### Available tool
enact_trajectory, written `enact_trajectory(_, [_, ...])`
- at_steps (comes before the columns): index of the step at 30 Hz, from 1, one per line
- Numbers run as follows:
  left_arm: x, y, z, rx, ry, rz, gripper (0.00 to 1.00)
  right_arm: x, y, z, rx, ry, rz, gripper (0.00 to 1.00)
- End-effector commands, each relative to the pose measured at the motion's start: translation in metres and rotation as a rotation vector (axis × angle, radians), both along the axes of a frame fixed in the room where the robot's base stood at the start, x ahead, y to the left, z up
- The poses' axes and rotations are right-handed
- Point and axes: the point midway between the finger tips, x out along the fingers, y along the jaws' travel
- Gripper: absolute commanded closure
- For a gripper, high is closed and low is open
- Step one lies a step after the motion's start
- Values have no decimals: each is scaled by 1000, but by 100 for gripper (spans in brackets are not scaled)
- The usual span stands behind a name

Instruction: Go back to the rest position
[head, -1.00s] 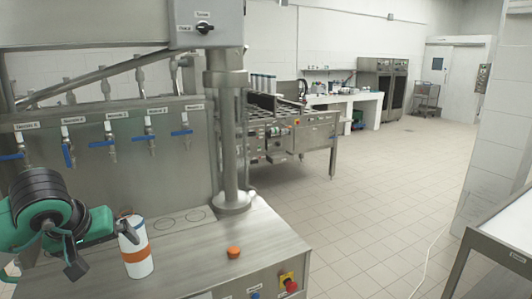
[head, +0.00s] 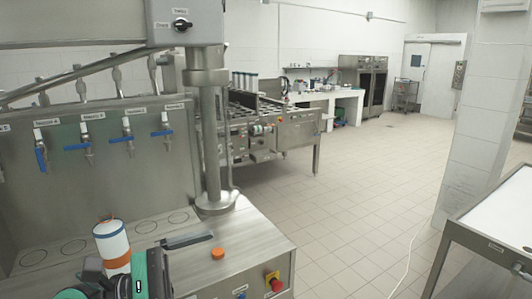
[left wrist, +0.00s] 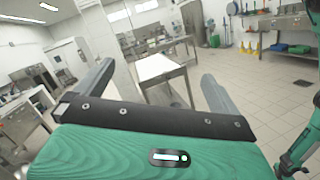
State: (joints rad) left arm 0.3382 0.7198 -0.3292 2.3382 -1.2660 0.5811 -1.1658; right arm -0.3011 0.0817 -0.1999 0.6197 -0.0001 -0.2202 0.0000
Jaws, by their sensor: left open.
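A white cup with an orange band (head: 112,245) stands upright on the steel counter of the filling machine, at the lower left of the head view. My left gripper (head: 188,242) is at the bottom of the head view, right of the cup and nearer to me; its arm hides part of the cup's lower side. In the left wrist view the left gripper (left wrist: 157,76) has its two grey fingers wide apart with nothing between them. The cup does not show in that view.
Taps with blue levers (head: 83,147) hang on the steel panel above the counter. An orange button (head: 218,253) and a red knob (head: 275,281) sit near the counter's right end. A white-topped table (head: 500,228) stands at right.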

Motion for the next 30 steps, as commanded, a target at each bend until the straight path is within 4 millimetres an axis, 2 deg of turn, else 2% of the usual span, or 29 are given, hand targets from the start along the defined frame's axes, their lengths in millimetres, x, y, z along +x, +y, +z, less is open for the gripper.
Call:
enact_trajectory(3, [7, 11, 16, -322, 251, 27, 0, 0, -1, 0, -1, 0, 1, 100])
enact_trajectory(6, [20, 31, 19, -588, 470, 56, 0, 0, -1, 0, -1, 0, 1, 100])
enact_trajectory(8, [29, 46, 15, -746, 601, 77, 0, 1, -1, 0, -1, -1, 1, 100])
enact_trajectory(11, [44, 73, -3, -1011, 823, 118, 0, 1, -1, 0, -1, -1, 1, 100])
enact_trajectory(14, [56, 101, -35, -1276, 1040, 171, 0, 1, -1, 0, -1, -1, 1, 100])
enact_trajectory(17, [60, 127, -78, -1542, 1249, 239, 0, 1, -1, 0, -1, -1, 0, 100])
enact_trajectory(20, [55, 147, -132, -1813, 1445, 327, 0, 1, 1, 0, 1, -2, 0, 100])
enact_trajectory(23, [38, 160, -190, -2083, 1620, 438, 0, 1, 3, 0, 2, -2, -1, 100])
enact_trajectory(24, [27, 163, -214, -2192, 1683, 493, 0, 1, 3, 0, 3, -1, -1, 100])
enact_trajectory(27, [-6, 164, -269, -2453, 1816, 643, 0, 1, 5, 0, 6, -2, -1, 100])
enact_trajectory(28, [-18, 163, -283, 2429, -1776, -666, 0, 1, 5, 0, 6, -2, -1, 100])
enact_trajectory(30, [-44, 160, -311, 2304, -1637, -694, 0, 1, 5, 0, 6, -2, -1, 100])
